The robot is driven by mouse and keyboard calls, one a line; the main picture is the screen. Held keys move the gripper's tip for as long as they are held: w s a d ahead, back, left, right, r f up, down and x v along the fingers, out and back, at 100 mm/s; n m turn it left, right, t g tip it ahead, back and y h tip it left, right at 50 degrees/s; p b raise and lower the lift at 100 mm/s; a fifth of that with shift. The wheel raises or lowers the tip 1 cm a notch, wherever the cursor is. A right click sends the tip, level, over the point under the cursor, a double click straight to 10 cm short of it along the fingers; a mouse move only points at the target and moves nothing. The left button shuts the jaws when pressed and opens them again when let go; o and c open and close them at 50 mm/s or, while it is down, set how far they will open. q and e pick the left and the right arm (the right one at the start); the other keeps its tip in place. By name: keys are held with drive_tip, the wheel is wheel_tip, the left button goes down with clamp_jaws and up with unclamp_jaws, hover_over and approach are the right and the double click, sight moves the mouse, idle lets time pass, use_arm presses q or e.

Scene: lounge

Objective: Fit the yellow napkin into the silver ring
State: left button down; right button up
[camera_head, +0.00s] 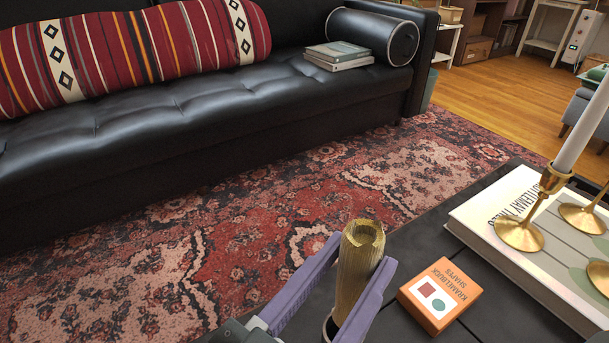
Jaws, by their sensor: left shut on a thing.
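The yellow napkin (357,271) is a rolled, upright tube with a hollow top, standing slightly tilted at the bottom middle. My left gripper (361,252) comes in from the bottom edge. Its two purple fingers are shut on the napkin, one on each side. A small curved rim (328,326), pale with a dark inside, shows low beside the napkin between the fingers. It may be part of the silver ring, but the fingers and the frame edge hide most of it. I cannot tell whether the napkin is inside it. My right gripper is not in view.
On the dark table (408,244), an orange card box (463,286) lies close right of the gripper. A large book (490,213) with brass candlesticks (519,233) and a tall white candle (585,130) stands farther right. A black sofa (200,115) is beyond the rug (250,225).

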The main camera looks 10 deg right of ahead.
sight(343, 307)
use_arm(q)
drive_tip(key=shift+f+b, duration=0.85)
drive_tip(key=shift+f, duration=0.1)
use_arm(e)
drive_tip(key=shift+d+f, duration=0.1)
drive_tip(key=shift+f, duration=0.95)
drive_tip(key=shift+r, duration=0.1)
use_arm(q)
drive_tip(key=shift+a+f, duration=0.1)
drive_tip(key=shift+f, duration=0.15)
drive_tip(key=shift+f+b, duration=1.3)
drive_tip(key=shift+f, duration=0.45)
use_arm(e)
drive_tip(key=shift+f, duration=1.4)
use_arm(q)
drive_tip(key=shift+c, duration=1.9)
unclamp_jaws()
drive_tip(key=shift+s+a, duration=0.1)
drive_tip(key=shift+s, duration=0.05)
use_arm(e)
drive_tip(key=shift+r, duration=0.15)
use_arm(q)
drive_tip(key=shift+p+v, duration=0.9)
drive_tip(key=shift+v, duration=1)
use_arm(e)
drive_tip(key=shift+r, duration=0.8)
use_arm(q)
drive_tip(key=shift+v, duration=0.95)
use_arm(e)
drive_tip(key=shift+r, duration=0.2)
